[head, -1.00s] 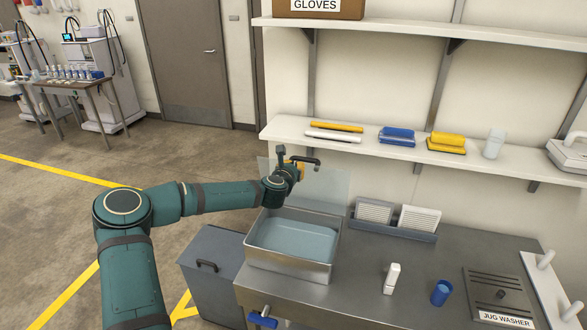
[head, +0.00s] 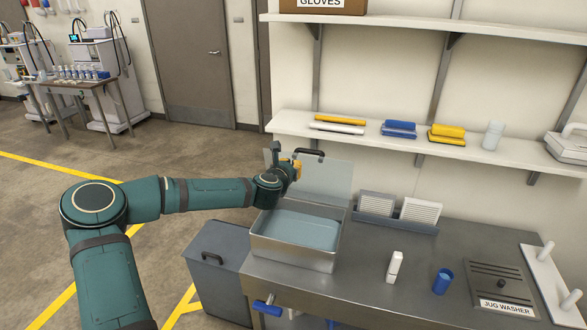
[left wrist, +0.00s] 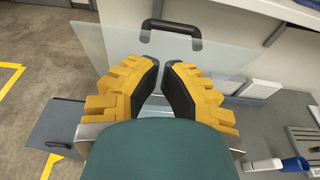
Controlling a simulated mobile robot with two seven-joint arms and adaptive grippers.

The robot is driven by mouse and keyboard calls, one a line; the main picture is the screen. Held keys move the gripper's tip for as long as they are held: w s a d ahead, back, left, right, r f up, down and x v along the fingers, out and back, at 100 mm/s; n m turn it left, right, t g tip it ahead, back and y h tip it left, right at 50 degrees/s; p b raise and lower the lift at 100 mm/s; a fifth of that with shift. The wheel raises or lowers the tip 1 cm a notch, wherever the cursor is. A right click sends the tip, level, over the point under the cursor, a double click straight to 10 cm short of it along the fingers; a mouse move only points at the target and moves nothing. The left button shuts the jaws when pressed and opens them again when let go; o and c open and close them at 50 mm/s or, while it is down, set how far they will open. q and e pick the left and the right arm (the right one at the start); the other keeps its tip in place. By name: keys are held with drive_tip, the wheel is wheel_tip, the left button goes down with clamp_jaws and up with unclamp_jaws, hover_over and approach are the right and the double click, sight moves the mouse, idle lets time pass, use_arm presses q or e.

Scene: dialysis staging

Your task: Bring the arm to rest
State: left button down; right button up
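My left arm reaches in from the left in the head view. Its gripper (head: 295,168) is just left of the black handle (head: 310,152) of a clear upright lid (head: 328,180). In the left wrist view, my left gripper (left wrist: 161,66) has yellow fingers with black pads, a narrow gap at the tips and nothing between them. The handle (left wrist: 171,27) and lid (left wrist: 215,55) lie beyond the tips, apart from them in that view. The lid stands behind a metal basin (head: 290,257) of bluish liquid. My right gripper is not in view.
A grey bin (head: 222,262) stands left of the steel counter (head: 365,290). On the counter are a white bottle (head: 394,267), a blue cup (head: 442,281) and a rack with white panels (head: 400,222). A shelf (head: 460,151) runs above. Open floor (head: 180,160) lies at the left.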

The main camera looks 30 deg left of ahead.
use_arm(q)
drive_tip(key=s+r, duration=0.2)
drive_tip(key=s, duration=0.1)
drive_tip(key=s+d+f+m+g+h+b, duration=0.25)
drive_tip(key=s+d+f+m+h, duration=0.2)
drive_tip(key=d+f+m, duration=0.7)
drive_tip(key=s+d+f+m+g+h+b, duration=0.1)
drive_tip(key=s+d+f+m+g+h, duration=0.2)
drive_tip(key=s+d+f+m, duration=0.7)
drive_tip(key=s+d+f+m+g+b, duration=0.1)
drive_tip(key=s+d+f+m+g, duration=0.2)
drive_tip(key=s+f+m, duration=0.4)
drive_tip(key=s+d+f+m+g+b, duration=0.1)
drive_tip(key=s+d+f+m+g, duration=0.3)
drive_tip(key=s+f+m, duration=0.4)
drive_tip(key=shift+d+f, duration=0.15)
drive_tip(key=shift+d, duration=0.45)
drive_tip(key=shift+g, duration=0.25)
